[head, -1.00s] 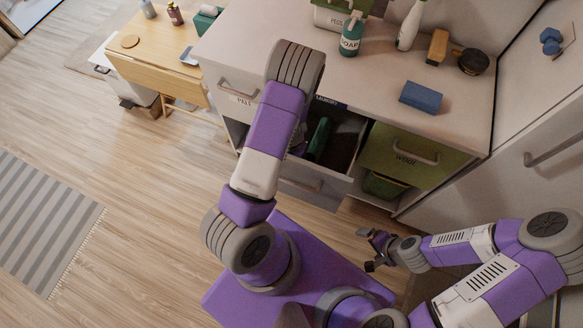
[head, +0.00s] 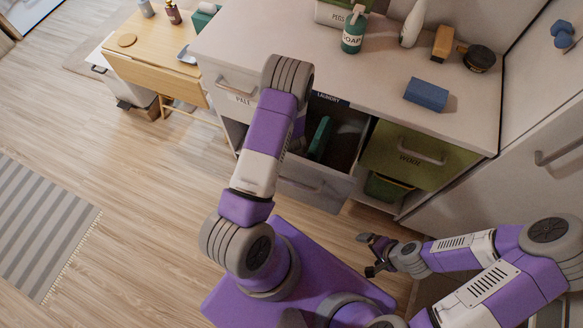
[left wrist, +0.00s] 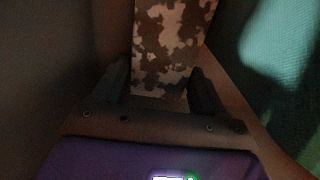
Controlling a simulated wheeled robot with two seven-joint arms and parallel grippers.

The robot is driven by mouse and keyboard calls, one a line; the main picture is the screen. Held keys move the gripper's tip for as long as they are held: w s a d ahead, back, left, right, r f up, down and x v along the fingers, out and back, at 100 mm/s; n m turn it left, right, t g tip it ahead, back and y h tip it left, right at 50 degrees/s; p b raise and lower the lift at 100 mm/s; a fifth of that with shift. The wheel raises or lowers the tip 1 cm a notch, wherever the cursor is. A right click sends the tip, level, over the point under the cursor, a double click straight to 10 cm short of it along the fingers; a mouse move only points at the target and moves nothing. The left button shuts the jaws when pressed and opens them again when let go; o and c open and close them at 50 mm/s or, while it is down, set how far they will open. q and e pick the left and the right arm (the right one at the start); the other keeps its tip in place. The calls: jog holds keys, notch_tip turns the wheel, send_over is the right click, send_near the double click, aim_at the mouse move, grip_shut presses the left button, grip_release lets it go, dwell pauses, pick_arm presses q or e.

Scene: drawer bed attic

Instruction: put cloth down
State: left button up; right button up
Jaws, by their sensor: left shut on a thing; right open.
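A cloth with a brown and pale blotched pattern (left wrist: 172,45) stands between the fingers of my left gripper (left wrist: 163,82) in the left wrist view. The gripper is shut on it. In the head view my left arm hides this gripper and cloth over the open drawer labelled laundry (head: 345,160). A green thing (head: 320,138) lies in that drawer; green fabric (left wrist: 285,70) also shows at the right of the left wrist view. My right gripper (head: 368,255) is open and empty, low in front of the cabinet.
The countertop (head: 370,85) holds a soap bottle (head: 353,32), a blue block (head: 426,94), a brush and a dark round tin. A shut green drawer labelled wool (head: 405,155) is right of the open one. A wooden table (head: 150,55) stands left.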

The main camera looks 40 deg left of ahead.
pick_arm(q)
jog(key=o, duration=1)
jog(key=shift+f, duration=0.1)
jog(key=shift+o, duration=0.2)
notch_tip(320, 180, up, 12)
jog(key=p, duration=0.6)
jog(key=shift+r, duration=0.2)
